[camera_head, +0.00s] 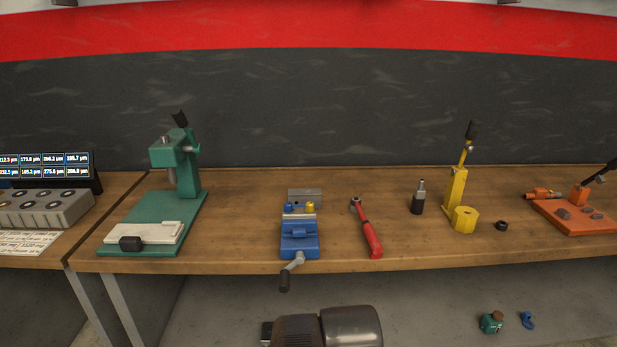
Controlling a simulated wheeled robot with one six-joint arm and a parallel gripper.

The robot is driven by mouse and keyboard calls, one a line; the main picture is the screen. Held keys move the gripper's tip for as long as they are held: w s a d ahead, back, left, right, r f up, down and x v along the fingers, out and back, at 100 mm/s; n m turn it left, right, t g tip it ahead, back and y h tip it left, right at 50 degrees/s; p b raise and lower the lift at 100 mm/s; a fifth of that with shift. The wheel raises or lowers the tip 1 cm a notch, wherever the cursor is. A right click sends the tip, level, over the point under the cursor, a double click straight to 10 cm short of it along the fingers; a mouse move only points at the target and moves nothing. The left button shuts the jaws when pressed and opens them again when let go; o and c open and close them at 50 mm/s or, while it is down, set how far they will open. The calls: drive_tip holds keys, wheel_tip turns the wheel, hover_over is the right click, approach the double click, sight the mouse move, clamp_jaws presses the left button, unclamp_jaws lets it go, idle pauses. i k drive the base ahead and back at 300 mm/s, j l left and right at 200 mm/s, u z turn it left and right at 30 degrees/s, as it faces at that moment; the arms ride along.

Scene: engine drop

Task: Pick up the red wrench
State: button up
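The red wrench (369,229) lies on the wooden workbench (230,228), right of the blue vise. Its red handle points toward the bench's front edge and its metal head toward the back wall. It lies apart from the things around it, with nothing covering it. A dark rounded part at the bottom middle seems to belong to my arm, below and in front of the bench. No gripper fingers can be made out, and nothing touches the wrench.
A blue vise (299,240) with a protruding crank stands close left of the wrench. A green press (182,175) stands further left. A black cylindrical tool (418,200), a yellow lever press (457,190) and an orange fixture (580,213) stand right. Bare bench lies right of the wrench.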

sight(376, 252)
drive_tip(key=i+l+u, duration=0.15)
drive_tip(key=l, duration=0.15)
drive_tip(key=i+l+u, duration=0.1)
drive_tip(key=l, duration=0.15)
drive_tip(key=i+l+u, duration=0.15)
drive_tip(key=l, duration=0.15)
drive_tip(key=i+l+u, duration=0.15)
drive_tip(key=l, duration=0.2)
drive_tip(key=k, duration=0.05)
